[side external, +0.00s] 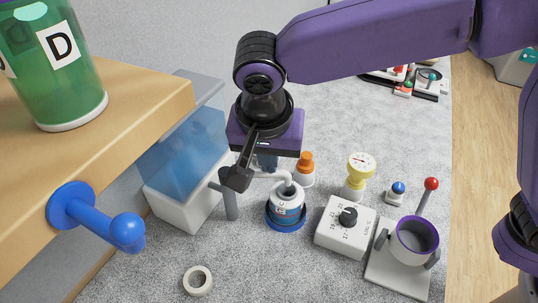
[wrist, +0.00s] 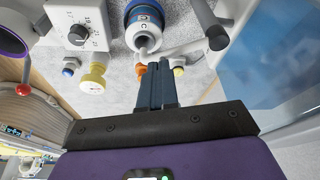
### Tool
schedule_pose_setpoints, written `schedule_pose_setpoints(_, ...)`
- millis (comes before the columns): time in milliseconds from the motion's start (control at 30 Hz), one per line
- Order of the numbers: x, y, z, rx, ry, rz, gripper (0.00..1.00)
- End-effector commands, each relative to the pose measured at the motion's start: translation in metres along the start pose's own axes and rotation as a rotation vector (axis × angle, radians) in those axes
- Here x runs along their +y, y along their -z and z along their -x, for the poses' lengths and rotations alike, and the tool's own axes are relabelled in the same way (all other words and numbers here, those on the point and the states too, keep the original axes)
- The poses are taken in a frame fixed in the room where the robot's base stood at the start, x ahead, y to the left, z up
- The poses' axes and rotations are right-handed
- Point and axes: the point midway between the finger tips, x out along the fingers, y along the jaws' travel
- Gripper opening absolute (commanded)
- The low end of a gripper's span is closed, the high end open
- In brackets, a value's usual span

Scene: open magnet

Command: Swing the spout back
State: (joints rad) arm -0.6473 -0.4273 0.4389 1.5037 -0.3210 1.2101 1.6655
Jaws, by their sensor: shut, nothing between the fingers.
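A bottle (side external: 286,211) with a blue and white label stands on the grey speckled surface, in a blue ring. Its thin white spout (side external: 270,174) bends out of the top and points left in the side view. In the wrist view the bottle (wrist: 144,14) is at the top and the spout (wrist: 180,50) runs right, towards a dark grey post (wrist: 207,22). My gripper (side external: 267,165) is shut and empty, fingers downward, right at the spout. In the wrist view its fingertips (wrist: 157,66) are close beside the spout; I cannot tell whether they touch.
A blue-tinted clear box (side external: 188,150) and the grey post (side external: 229,200) stand left. An orange-capped bottle (side external: 304,168), yellow gauge (side external: 360,172), white dial box (side external: 345,226) and cup (side external: 416,240) stand right. A wooden shelf (side external: 150,100) with blue peg (side external: 95,215) juts in. A white ring (side external: 197,281) lies in front.

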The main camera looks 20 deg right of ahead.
Motion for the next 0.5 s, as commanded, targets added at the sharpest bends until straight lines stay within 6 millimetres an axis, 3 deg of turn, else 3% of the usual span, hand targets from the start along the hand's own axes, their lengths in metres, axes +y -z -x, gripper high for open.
schedule_pose_setpoints(500, 0.0018, 0.0084, -0.0024, 0.0, 0.027, 0.089, 0.0)
